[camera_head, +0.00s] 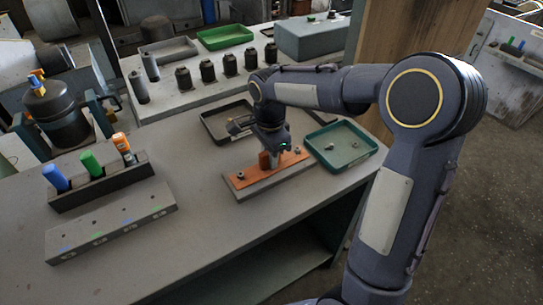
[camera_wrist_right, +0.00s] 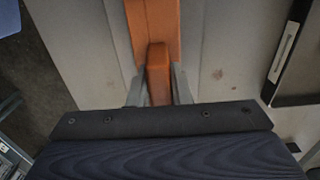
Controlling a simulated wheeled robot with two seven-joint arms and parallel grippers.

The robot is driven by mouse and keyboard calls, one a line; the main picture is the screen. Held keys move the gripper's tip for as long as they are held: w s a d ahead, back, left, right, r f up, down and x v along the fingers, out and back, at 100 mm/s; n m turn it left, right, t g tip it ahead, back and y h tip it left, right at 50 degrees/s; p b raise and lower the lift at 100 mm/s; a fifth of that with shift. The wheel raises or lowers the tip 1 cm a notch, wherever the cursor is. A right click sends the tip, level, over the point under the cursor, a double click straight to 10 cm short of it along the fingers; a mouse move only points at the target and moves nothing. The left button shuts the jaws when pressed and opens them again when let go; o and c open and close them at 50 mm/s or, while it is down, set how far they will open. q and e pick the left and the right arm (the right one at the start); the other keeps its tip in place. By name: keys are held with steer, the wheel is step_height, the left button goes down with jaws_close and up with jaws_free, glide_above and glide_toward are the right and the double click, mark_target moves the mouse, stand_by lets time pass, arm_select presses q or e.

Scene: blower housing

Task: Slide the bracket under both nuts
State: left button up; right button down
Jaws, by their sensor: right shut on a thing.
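The orange bracket (camera_head: 256,178) is a long flat strip lying along the grey base block (camera_head: 262,190) on the bench. One small nut (camera_head: 241,176) shows near its left end and another nut (camera_head: 298,151) near its right end. Whether the strip passes under either nut is too small to tell. My right gripper (camera_head: 268,158) comes down from above onto the middle of the bracket. In the right wrist view, the fingers (camera_wrist_right: 158,88) are shut on the bracket's raised orange tab (camera_wrist_right: 158,62), and the strip (camera_wrist_right: 152,22) runs on beyond it. My left gripper is not in view.
A green tray (camera_head: 341,158) with small parts stands close to the block's right end. A dark tray (camera_head: 212,134) lies behind. A tool rack (camera_head: 98,187) and a grey drilled block (camera_head: 110,225) stand left. The bench front is clear.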

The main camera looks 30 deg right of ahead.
steer(key=shift+s+f, duration=0.2)
steer(key=shift+f, duration=0.05)
steer(key=c, duration=1.4)
jaws_free()
steer(key=shift+s, duration=0.15)
steer(key=shift+o, duration=0.7)
steer(key=shift+w, duration=0.2)
steer(key=o, duration=0.5)
steer(key=shift+r, duration=0.15)
